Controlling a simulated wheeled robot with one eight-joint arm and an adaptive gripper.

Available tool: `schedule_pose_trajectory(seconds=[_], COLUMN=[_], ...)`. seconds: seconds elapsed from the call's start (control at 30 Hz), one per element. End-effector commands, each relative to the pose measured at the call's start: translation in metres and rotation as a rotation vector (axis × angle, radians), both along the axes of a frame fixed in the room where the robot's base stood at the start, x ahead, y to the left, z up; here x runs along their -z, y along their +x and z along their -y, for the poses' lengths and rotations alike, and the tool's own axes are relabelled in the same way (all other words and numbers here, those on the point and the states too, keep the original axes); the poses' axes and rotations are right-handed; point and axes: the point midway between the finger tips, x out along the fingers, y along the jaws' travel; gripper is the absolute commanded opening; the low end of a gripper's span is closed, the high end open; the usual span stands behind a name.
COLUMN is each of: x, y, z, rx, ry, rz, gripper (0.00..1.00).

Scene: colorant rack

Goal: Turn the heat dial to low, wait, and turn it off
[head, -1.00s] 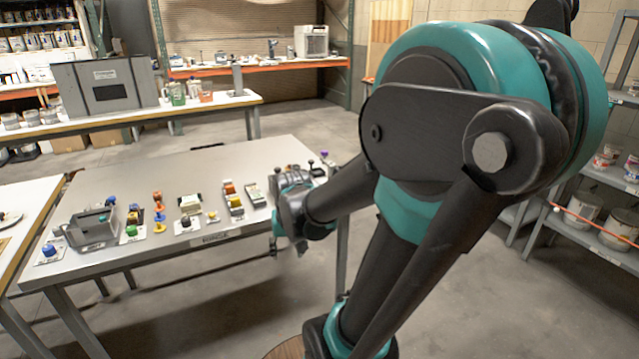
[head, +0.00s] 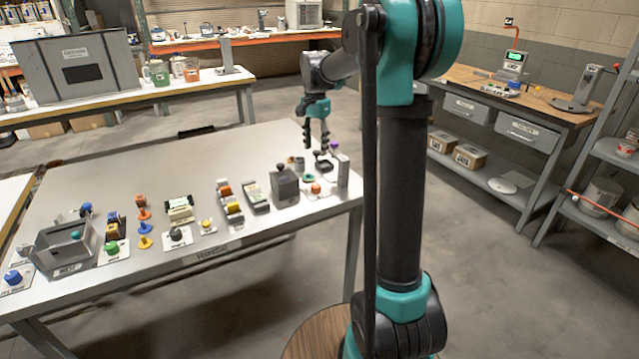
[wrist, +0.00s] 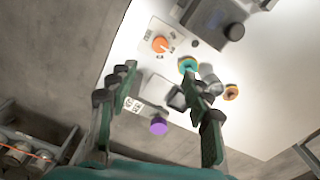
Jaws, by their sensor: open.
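My gripper (head: 316,138) is open and empty, pointing down above the right end of the grey table (head: 120,170). In the wrist view my gripper (wrist: 160,76) has its two fingers spread. An orange dial (head: 316,188) on a white plate is near the table's right front corner; this orange dial (wrist: 160,44) lies beyond the fingertips in the wrist view. A grey box (head: 285,186) beside it carries a black knob (wrist: 235,32). Another black dial (head: 177,234) sits on a white plate farther left. Labels are too small to read, so I cannot tell which is the heat dial.
A teal ring (wrist: 188,64), an orange ring (wrist: 231,92) and a purple knob (wrist: 158,125) are close around the fingers. A grey upright post (head: 342,169) stands at the table's right edge. The table's back half is mostly clear.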

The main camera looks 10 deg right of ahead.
Motion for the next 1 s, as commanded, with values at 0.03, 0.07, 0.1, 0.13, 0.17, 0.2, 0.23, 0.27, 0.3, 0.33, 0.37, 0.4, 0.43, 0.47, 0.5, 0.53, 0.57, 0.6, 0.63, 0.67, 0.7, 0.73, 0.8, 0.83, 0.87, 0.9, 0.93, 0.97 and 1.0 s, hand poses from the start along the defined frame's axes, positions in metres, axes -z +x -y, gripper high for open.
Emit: schedule_pose_trajectory(seconds=[0.03, 0.07, 0.1, 0.13, 0.17, 0.2, 0.23, 0.27, 0.3, 0.33, 0.37, 0.4, 0.43, 0.47, 0.5, 0.53, 0.57, 0.6, 0.63, 0.67, 0.7, 0.73, 0.8, 0.83, 0.87, 0.9, 0.93, 0.97, 1.0], x=[0.009, 0.015, 0.023, 0.029, 0.035, 0.043, 0.049, 0.055, 0.063, 0.069, 0.075, 0.083, 0.089, 0.095, 0.102, 0.108, 0.113, 0.120, 0.125, 0.129, 0.135, 0.138, 0.145, 0.147, 0.149, 0.152, 0.153, 0.154, 0.154], y=[0.000, 0.000, 0.000, 0.000, 0.000, 0.000, 0.000, 0.000, 0.000, 0.000, 0.000, 0.000, 0.000, 0.000, 0.000, 0.000, 0.000, 0.000, 0.000, 0.000, 0.000, 0.000, 0.000, 0.000, 0.000, 0.000, 0.000, 0.000, 0.000], z=[0.000, 0.000, 0.000, 0.000, 0.000, 0.000, 0.000, 0.000, 0.000, 0.000, 0.000, 0.000, 0.000, 0.000, 0.000, 0.000, 0.000, 0.000, 0.000, 0.000, 0.000, 0.000, 0.000, 0.000, 0.000, 0.000, 0.000, 0.000, 0.000], rx=[0.000, 0.000, 0.000, -0.001, -0.001, -0.001, -0.001, -0.001, -0.001, -0.001, -0.001, -0.001, -0.001, -0.001, -0.001, -0.001, -0.001, -0.001, -0.001, -0.001, -0.001, -0.002, -0.002, -0.002, -0.002, -0.002, -0.002, -0.002, -0.002], ry=[0.000, 0.000, 0.000, 0.000, 0.001, 0.001, 0.001, 0.001, 0.001, 0.001, 0.001, 0.001, 0.001, 0.001, 0.001, 0.001, 0.001, 0.000, 0.000, 0.000, 0.000, 0.000, 0.000, 0.000, 0.000, 0.000, 0.000, 0.000, 0.000], rz=[0.000, 0.000, 0.000, 0.000, 0.001, 0.001, 0.001, 0.001, 0.001, 0.001, 0.001, 0.001, 0.001, 0.001, 0.001, 0.001, 0.001, 0.001, 0.001, 0.001, 0.001, 0.001, 0.001, 0.001, 0.001, 0.001, 0.001, 0.001, 0.001], gripper=[0.49, 0.49, 0.49, 0.49, 0.49, 0.49, 0.49, 0.49, 0.49, 0.49, 0.49, 0.49, 0.49, 0.49, 0.49, 0.49, 0.49, 0.49, 0.49, 0.49, 0.49, 0.49, 0.49, 0.49, 0.49, 0.49, 0.49, 0.49, 0.49])
